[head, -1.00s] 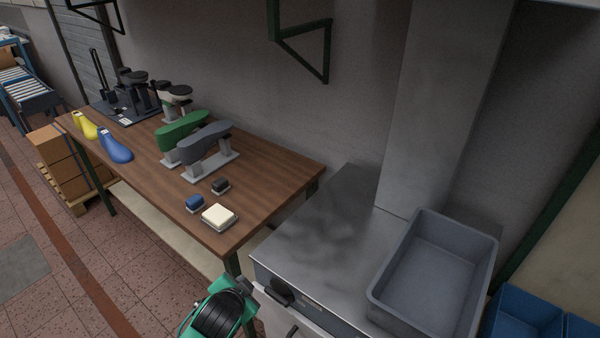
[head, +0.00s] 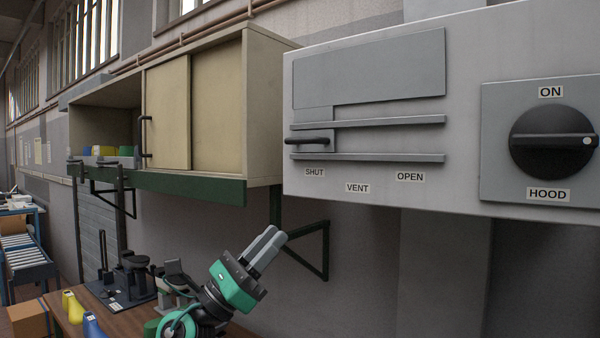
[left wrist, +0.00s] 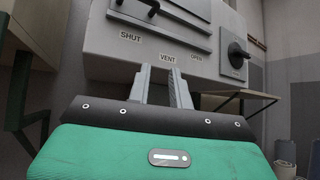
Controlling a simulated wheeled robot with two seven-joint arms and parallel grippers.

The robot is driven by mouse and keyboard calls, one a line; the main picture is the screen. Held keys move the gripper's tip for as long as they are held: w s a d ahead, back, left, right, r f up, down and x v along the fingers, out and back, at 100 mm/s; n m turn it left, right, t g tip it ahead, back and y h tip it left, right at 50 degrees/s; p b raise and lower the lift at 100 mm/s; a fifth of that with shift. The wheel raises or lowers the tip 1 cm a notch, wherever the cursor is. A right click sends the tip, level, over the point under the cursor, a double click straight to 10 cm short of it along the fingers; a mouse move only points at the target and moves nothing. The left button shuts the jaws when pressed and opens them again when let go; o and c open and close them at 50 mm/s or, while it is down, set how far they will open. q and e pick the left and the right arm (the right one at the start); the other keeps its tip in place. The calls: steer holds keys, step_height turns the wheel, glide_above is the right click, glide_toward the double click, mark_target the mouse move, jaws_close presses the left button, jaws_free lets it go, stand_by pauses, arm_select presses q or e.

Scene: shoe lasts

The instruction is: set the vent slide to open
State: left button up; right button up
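The vent slide's dark handle (head: 308,141) sits at the left end of its track, above the SHUT label (head: 314,172). The OPEN label (head: 410,177) is further right along the lower rail (head: 370,158). In the left wrist view the handle (left wrist: 150,6) is at the top edge, partly cut off. My left gripper (head: 273,236) is below and left of the hood panel, pointing up towards it, touching nothing. In the left wrist view its two fingers (left wrist: 160,72) stand apart with an empty gap. My right gripper is not in view.
A hood knob (head: 553,141) is on the panel's right, its white mark towards the right. A cream wall cabinet (head: 215,105) stands left of the panel, with a green bracket (head: 318,250) below. The workbench (head: 130,325) with shoe lasts is at lower left.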

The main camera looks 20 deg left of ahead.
arm_select(q)
step_height(320, 180, up, 8)
steer(key=s+m+g, duration=0.1)
steer(key=m+g, duration=0.5)
steer(key=m, duration=0.7)
steer(key=m+t+y, duration=0.2)
steer(key=m+y, duration=0.2)
steer(key=y, duration=0.2)
glide_toward(297, 142)
steer(key=p+x, duration=0.3)
steer(key=x, duration=0.1)
steer(key=p+x, duration=0.4)
steer(key=x, duration=0.1)
steer(key=shift+w+d+r, duration=0.15)
steer(key=shift+w+r, duration=0.05)
steer(key=shift+r, duration=0.05)
steer(key=shift+w+d+f+p, duration=0.1)
steer(key=shift+w+d+p, duration=0.2)
steer(key=shift+w+d, duration=0.15)
steer(key=shift+a, duration=0.1)
steer(key=shift+c, duration=0.4)
jaws_close()
